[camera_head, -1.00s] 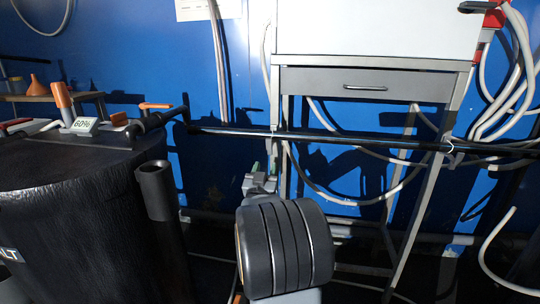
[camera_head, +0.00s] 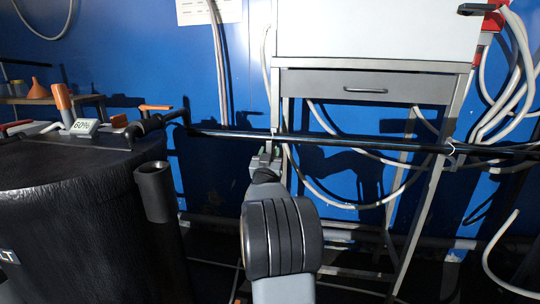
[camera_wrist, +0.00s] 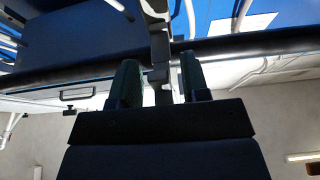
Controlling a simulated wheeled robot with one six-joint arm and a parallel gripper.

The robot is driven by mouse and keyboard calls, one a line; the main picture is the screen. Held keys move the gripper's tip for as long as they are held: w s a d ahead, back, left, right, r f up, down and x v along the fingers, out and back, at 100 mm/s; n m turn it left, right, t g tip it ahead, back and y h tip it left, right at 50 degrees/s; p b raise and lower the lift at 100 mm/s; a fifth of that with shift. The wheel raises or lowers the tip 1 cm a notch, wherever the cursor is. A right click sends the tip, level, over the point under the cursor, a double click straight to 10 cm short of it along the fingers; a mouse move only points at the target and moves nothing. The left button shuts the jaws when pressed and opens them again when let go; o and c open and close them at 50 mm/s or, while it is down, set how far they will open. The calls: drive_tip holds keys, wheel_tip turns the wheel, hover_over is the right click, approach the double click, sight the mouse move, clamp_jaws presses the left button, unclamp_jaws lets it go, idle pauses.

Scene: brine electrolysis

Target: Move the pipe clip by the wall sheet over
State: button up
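The black pipe (camera_head: 350,141) runs level in front of the blue wall. A small light-grey pipe clip (camera_head: 275,133) sits on it beside the table frame's left leg, nearest the wall sheet (camera_head: 209,11). In the wrist view the grey clip (camera_wrist: 160,47) crosses the dark pipe (camera_wrist: 70,66), and a narrow part of it hangs between my fingers. My gripper (camera_head: 264,158) is just below the pipe at the clip. In the wrist view my gripper (camera_wrist: 160,82) is open, its green-padded fingers on either side of the clip, with gaps visible.
A second, pale clip (camera_head: 450,147) is on the pipe at the right. A white cabinet with a grey drawer (camera_head: 366,84) stands behind the pipe. Grey hoses (camera_head: 520,60) hang at the right.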

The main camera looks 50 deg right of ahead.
clamp_jaws()
drive_tip(key=shift+r+p, duration=0.15)
drive_tip(key=shift+p, duration=0.15)
